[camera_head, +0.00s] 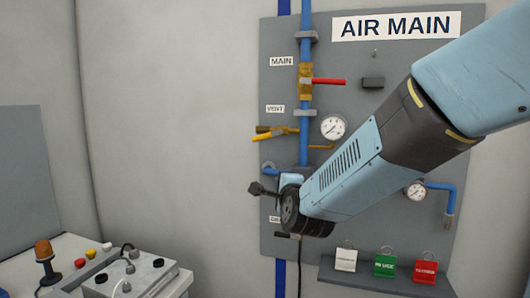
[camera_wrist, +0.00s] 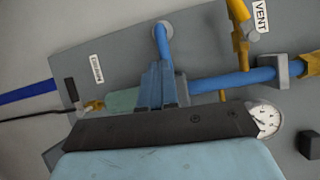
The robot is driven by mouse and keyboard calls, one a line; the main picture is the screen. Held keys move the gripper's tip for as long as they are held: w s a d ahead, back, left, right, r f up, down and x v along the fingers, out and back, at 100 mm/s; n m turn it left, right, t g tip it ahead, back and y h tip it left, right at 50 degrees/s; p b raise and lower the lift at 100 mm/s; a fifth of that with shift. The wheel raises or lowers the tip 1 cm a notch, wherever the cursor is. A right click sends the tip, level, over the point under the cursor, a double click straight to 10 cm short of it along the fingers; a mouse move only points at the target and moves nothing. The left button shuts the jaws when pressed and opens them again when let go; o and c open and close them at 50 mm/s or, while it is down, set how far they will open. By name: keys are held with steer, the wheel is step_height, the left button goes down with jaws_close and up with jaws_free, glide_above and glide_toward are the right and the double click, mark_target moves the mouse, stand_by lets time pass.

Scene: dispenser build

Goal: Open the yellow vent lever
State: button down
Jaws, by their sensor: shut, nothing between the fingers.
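The yellow vent lever (camera_head: 266,137) sticks out to the left from a brass valve on the blue vertical pipe, just below the VENT label (camera_head: 275,109). It tilts slightly down toward its free end. In the wrist view a yellow piece at the vent valve (camera_wrist: 240,48) shows near the VENT label (camera_wrist: 261,16) at the upper right. My gripper (camera_head: 257,189) is below the lever, apart from it, in front of the lower panel. It looks shut and empty.
A red lever (camera_head: 328,82) sits above on the main valve. A round gauge (camera_head: 333,127) is right of the vent valve. My arm covers the panel's right middle. A shelf with tags (camera_head: 345,259) is below. The wall left of the panel is clear.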

mark_target(267, 136)
steer(key=s+a+f+m+t+h, duration=0.15)
steer(key=a+m+t+h, duration=0.5)
steer(key=m, duration=0.95)
steer(key=w+d+r, duration=0.1)
steer(key=w+r, duration=0.8)
steer(key=shift+d, duration=0.15)
